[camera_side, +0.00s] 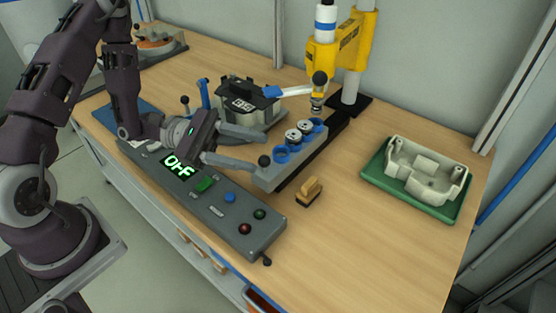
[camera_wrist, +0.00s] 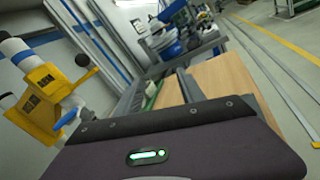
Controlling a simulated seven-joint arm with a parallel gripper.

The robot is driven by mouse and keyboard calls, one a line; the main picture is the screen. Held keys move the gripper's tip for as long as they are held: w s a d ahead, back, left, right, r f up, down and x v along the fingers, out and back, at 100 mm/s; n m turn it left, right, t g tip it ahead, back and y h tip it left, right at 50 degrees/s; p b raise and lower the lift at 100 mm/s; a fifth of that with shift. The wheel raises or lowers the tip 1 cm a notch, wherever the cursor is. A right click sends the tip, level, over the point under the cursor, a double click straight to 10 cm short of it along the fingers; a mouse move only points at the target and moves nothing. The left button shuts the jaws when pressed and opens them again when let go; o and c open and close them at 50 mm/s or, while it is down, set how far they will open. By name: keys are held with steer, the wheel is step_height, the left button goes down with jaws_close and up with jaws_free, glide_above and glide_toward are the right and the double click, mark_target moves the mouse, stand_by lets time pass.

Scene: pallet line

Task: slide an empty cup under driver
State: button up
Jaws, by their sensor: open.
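A grey cup block (camera_side: 292,160) sits on a black rail on the bench, holding several blue cups. Two cups in its middle hold silver-and-black parts; a blue cup (camera_side: 281,156) at the near-left end looks empty. A black knob (camera_side: 264,160) stands at that end. The yellow driver (camera_side: 347,48) stands behind, its tip (camera_side: 317,104) above the block's far end; it also shows in the wrist view (camera_wrist: 40,98). My gripper (camera_side: 263,149) is open, its fingers spread at the block's near-left end. Contact with the knob or block is unclear. The wrist view does not show the cups.
A control box (camera_side: 215,207) with a lit OFF display and buttons lies at the front edge. A tan-and-black block (camera_side: 309,192) lies right of the cup block. A green tray (camera_side: 379,178) with a cream housing is at the right. The bench between them is clear.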

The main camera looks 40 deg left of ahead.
mark_target(259, 159)
steer(key=a+f+n+t, duration=0.1)
steer(key=w+a+f+n+t+y, duration=0.1)
steer(key=f, duration=0.1)
steer(key=f+n+t+y, duration=0.1)
steer(key=f+n, duration=0.1)
steer(key=shift+w+a+f+t, duration=0.15)
steer(key=shift+w+a+t, duration=0.15)
steer(key=shift+w+a, duration=0.1)
steer(key=shift+n, duration=0.3)
steer(key=x, duration=0.7)
steer(key=shift+w+a+f, duration=0.15)
steer(key=shift+w+f, duration=0.05)
steer(key=shift+f, duration=0.1)
jaws_close()
